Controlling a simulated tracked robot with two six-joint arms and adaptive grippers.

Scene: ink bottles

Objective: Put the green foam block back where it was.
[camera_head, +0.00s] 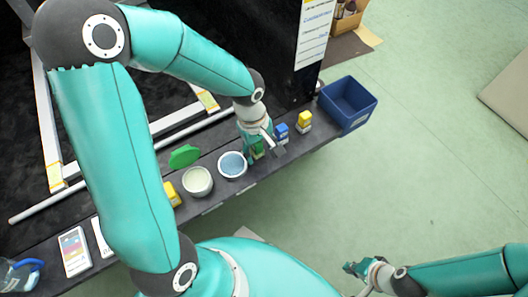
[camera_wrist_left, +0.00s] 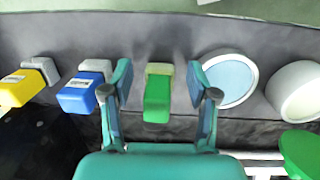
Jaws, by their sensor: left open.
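A green block (camera_wrist_left: 157,103) with a duller green end stands between the open fingers of my left gripper (camera_wrist_left: 159,78) in the left wrist view. Gaps show on both sides, so the fingers do not touch it. In the head view the green block (camera_head: 258,151) is partly hidden by my left gripper (camera_head: 263,146), which is over the shelf. A flat, rounded green piece (camera_head: 185,156) lies further left; it also shows at the lower right of the wrist view (camera_wrist_left: 303,152). My right gripper (camera_head: 358,269) is over the floor, away from the shelf; its jaw state is unclear.
A blue block (camera_head: 282,131) and a yellow block (camera_head: 304,118) stand right of the green block. A blue-filled bowl (camera_head: 232,165) and a cream-filled bowl (camera_head: 197,181) stand left. Another yellow block (camera_head: 172,194) lies beyond. A blue bin (camera_head: 347,104) is at the shelf's right end.

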